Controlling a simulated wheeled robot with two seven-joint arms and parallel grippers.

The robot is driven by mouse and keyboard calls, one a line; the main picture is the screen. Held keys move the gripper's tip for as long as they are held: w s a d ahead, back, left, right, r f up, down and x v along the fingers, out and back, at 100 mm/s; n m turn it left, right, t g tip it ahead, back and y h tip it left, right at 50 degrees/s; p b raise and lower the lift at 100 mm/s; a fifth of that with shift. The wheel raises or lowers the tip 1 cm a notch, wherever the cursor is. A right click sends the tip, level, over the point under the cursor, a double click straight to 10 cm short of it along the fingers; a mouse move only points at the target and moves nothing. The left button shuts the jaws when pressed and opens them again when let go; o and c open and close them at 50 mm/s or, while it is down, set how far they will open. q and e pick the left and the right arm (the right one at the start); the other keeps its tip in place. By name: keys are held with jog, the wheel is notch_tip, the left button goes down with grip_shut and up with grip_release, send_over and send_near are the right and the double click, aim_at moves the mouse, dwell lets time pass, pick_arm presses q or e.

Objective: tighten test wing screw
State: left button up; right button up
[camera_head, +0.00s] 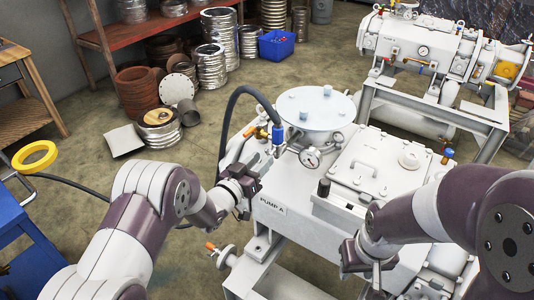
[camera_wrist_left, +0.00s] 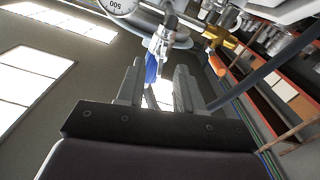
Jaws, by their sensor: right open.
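I cannot clearly pick out the test wing screw. Small fittings cluster on the left side of the pump labelled PUMP A (camera_head: 290,212): a blue handle (camera_head: 277,134) and a small orange-tipped fitting (camera_head: 249,132). My left gripper (camera_head: 258,160) is just below these fittings. In the left wrist view its two fingers (camera_wrist_left: 158,82) are apart, with a blue part (camera_wrist_left: 151,68) just beyond the fingertips. A brass fitting with an orange tip (camera_wrist_left: 216,64) lies to the right there. My right gripper (camera_head: 366,272) is open near the pump's front side, partly hidden by its arm.
A black hose (camera_head: 228,105) arches left of the fittings. An orange-handled valve (camera_head: 220,253) sticks out at lower left. A second pump (camera_head: 395,42) stands behind.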

aim_at(266, 156)
pick_arm(q)
jog(key=x, duration=0.4)
grip_shut()
jog(key=shift+f, duration=0.1)
